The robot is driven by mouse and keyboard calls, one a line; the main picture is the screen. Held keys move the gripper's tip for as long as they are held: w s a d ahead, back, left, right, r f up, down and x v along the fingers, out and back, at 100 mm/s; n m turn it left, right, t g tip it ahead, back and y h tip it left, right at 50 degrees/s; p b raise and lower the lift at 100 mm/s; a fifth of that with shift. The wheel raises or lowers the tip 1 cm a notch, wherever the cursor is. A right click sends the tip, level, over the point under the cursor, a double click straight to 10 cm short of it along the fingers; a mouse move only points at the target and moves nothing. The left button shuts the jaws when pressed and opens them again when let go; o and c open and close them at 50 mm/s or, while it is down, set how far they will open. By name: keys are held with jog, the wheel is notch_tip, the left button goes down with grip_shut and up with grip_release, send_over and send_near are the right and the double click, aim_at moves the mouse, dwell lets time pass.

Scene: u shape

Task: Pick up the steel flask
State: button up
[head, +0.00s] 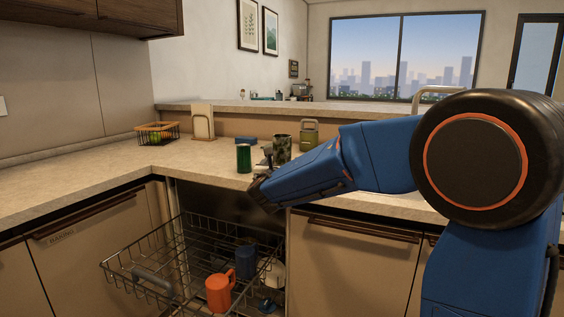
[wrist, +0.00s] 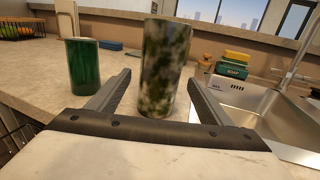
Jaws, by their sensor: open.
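A cylinder with a green-brown camouflage pattern (head: 281,149) stands upright on the counter. A plain dark green cylinder (head: 243,158) stands to its left. Neither shows bare steel, so I cannot tell by colour which is the steel flask. My gripper (head: 264,168) is low at the counter's front edge. In the wrist view my gripper (wrist: 157,80) is open, and the camouflage cylinder (wrist: 158,65) appears in line between its two fingers, with gaps on both sides. The green cylinder (wrist: 83,67) is outside the left finger. I cannot tell how deep the fingers reach.
A blue block (head: 245,140), a fruit basket (head: 157,132) and a sink (wrist: 262,115) are around. Below, an open dishwasher rack (head: 150,268) holds an orange mug (head: 219,291) and other dishes.

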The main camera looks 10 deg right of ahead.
jog(key=shift+x, duration=0.95)
jog(key=c, duration=1.5)
jog(key=shift+r, duration=0.25)
